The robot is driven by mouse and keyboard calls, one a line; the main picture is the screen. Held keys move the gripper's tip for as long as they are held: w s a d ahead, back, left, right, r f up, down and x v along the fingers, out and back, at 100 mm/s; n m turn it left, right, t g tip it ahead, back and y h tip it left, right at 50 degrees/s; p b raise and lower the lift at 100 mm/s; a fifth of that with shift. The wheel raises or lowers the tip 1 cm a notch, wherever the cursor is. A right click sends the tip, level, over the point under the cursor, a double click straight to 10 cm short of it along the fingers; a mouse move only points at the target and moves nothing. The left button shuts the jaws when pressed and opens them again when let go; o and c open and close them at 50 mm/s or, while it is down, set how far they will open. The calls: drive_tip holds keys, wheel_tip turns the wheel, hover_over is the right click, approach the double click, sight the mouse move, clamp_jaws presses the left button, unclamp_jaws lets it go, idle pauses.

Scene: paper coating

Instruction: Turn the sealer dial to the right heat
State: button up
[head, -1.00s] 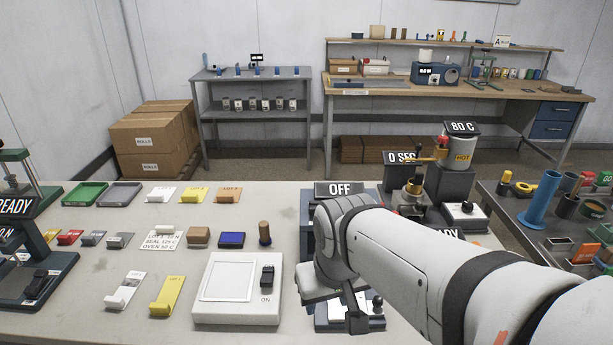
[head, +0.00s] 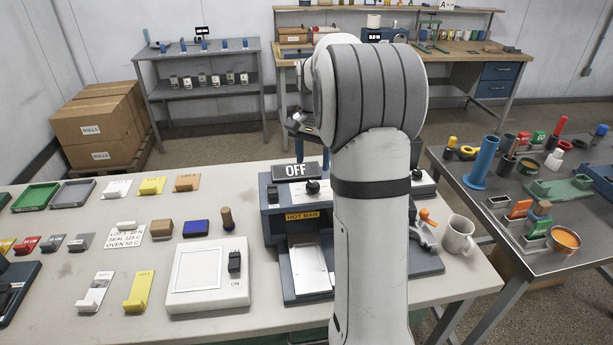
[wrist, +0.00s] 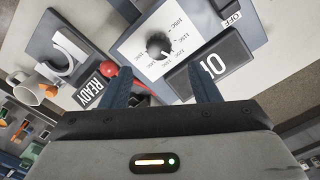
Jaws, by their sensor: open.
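The blue-grey sealer (head: 271,222) stands on the pale table, with an OFF sign (head: 296,169) on top and a HOT BAR label. Its black dial (head: 312,187) shows just left of my arm. In the wrist view the dial (wrist: 158,46) sits on a white panel with temperature marks around it; I cannot tell surely which mark it points at. My gripper (wrist: 160,70) is open and empty, its two blue fingers apart in front of the dial, not visibly touching it. A card (head: 125,236) reads SEAL 125 C.
A white mug (head: 459,236) stands right of my arm. A white scale-like box (head: 208,278) lies left of the sealer.

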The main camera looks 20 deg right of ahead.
sight(312, 183)
wheel_tip(312, 183, down, 8)
drive_tip(key=shift+r+p, duration=0.25)
drive_tip(key=shift+p, duration=0.1)
